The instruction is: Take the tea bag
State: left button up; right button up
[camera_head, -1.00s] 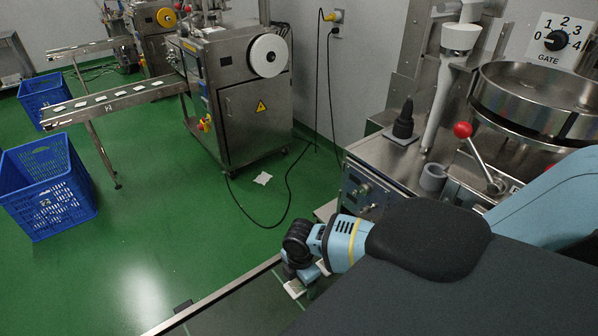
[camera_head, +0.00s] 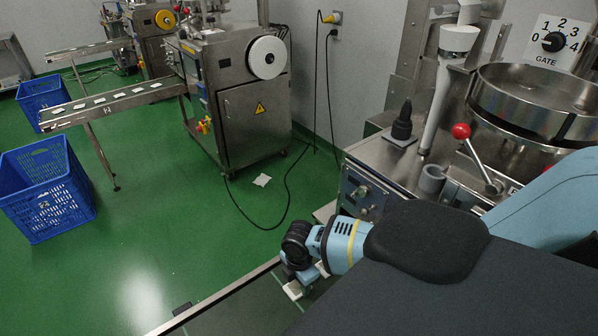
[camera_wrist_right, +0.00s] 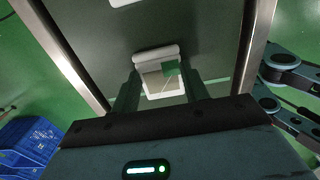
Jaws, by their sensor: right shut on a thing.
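In the right wrist view, a white tea bag (camera_wrist_right: 155,56) with a green patch sits between the two fingers of my right gripper (camera_wrist_right: 161,88). The fingers are shut on it, one at each side. It is over a dark conveyor belt (camera_wrist_right: 205,32). Part of another white tea bag (camera_wrist_right: 127,2) shows at the top edge of that view. In the head view, my right gripper (camera_head: 303,280) is low over the near belt, partly hidden by my own arm. A small white piece (camera_head: 293,291) shows beside it. My left gripper is not in view.
Metal rails (camera_wrist_right: 68,58) run along both sides of the belt. A steel machine with a red-knobbed lever (camera_head: 461,131) stands at right.

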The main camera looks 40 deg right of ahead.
jog(key=shift+r, duration=0.1)
notch_tip(320, 180, up, 4)
jog(key=shift+f, duration=0.1)
jog(key=s+a+r, duration=0.1)
jog(key=s+a, duration=0.8)
jog(key=s, duration=0.3)
jog(key=shift+s+a+p, duration=0.35)
jog(key=shift+s+p, duration=0.05)
jog(key=shift+p, duration=0.05)
